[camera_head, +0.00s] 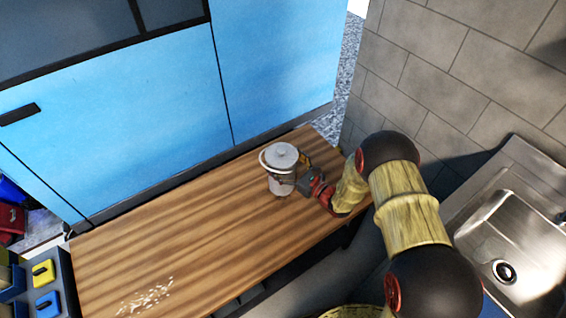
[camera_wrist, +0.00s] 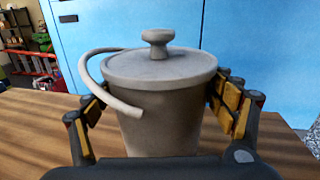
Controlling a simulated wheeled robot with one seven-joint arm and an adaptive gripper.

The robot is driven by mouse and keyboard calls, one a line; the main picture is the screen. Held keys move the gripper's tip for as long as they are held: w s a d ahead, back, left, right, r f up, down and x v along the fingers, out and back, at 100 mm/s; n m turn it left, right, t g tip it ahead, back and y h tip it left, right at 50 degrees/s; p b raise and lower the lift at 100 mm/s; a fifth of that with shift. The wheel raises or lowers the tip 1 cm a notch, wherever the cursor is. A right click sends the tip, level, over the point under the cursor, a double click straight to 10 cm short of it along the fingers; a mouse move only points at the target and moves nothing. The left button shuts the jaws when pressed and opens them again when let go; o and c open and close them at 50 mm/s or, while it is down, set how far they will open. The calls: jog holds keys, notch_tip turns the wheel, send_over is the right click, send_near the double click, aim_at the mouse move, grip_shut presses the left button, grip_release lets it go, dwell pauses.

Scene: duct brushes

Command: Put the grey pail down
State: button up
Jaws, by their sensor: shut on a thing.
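The grey pail (camera_head: 281,180) is upright at the far right end of the wooden bench, with a lid and round knob on top. In the wrist view the pail (camera_wrist: 160,115) fills the middle, its curved handle (camera_wrist: 110,97) hanging out to the left. My gripper (camera_head: 296,176) reaches it from the right. In the wrist view its yellow-padded fingers (camera_wrist: 162,108) are on both sides of the pail, shut on its body. The pail's base is hidden in the wrist view, and I cannot tell whether it touches the bench.
The wooden bench (camera_head: 190,240) is mostly clear, with pale crumbs (camera_head: 146,297) near its left front. A blue panelled wall (camera_head: 120,130) stands behind it. A steel sink (camera_head: 515,240) is at right. A grey bin with yellow and blue items (camera_head: 43,272) is at lower left.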

jog(key=shift+w+a+f+b, duration=0.1)
jog(key=shift+w+f+b, duration=0.25)
jog(key=shift+f, duration=0.45)
jog(key=shift+w+f+b, duration=0.25)
jog(key=shift+f+b, duration=0.05)
jog(key=shift+f, duration=0.6)
jog(key=o, duration=1.9)
jog(key=shift+s+f, duration=0.25)
jog(key=shift+f, duration=0.1)
jog(key=shift+o, duration=0.7)
jog(key=shift+r, duration=0.1)
